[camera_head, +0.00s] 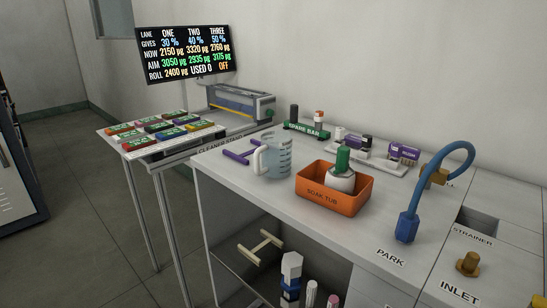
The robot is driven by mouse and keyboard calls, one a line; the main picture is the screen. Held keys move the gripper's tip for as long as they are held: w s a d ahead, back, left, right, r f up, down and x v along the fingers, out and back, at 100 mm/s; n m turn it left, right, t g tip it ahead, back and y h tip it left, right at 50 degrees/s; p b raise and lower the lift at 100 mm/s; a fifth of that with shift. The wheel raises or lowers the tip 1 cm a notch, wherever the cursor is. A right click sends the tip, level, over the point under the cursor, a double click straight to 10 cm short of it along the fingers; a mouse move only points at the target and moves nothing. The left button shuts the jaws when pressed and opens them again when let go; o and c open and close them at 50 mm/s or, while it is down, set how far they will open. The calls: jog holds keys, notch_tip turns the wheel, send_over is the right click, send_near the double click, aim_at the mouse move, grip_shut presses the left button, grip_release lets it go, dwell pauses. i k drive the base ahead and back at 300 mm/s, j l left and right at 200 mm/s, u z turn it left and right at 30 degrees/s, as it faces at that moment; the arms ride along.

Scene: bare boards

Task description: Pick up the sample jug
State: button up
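A clear, bluish jug (275,158) with a white handle on its left side and marks on its wall stands upright on the grey counter (225,178). It is the only jug in view. It stands left of the orange tub and right of a purple H-shaped piece. No gripper is in view, and nothing is seen touching the jug.
The orange soak tub (334,198) holds a white bottle with a green top (342,172). A purple piece (243,153) lies close behind the jug's left side. A blue hose (407,226) arches at the right. A spare bar rack (306,129) stands behind.

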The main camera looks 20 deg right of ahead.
aim_at(275, 149)
jog(key=j+z, duration=0.15)
jog(key=z, duration=0.3)
jog(key=j+z, duration=0.15)
jog(key=z, duration=0.3)
jog(key=j+z, duration=0.35)
jog(key=j, duration=0.2)
jog(key=k+j+z, duration=0.15)
jog(key=j+z, duration=0.15)
jog(key=j, duration=0.25)
jog(key=k+j, duration=0.1)
jog(key=j, duration=0.25)
jog(key=k+j, duration=0.1)
jog(key=j, duration=0.25)
jog(key=k+j+z, duration=0.1)
jog(key=j, duration=0.25)
jog(key=i, duration=0.5)
jog(key=j, duration=0.05)
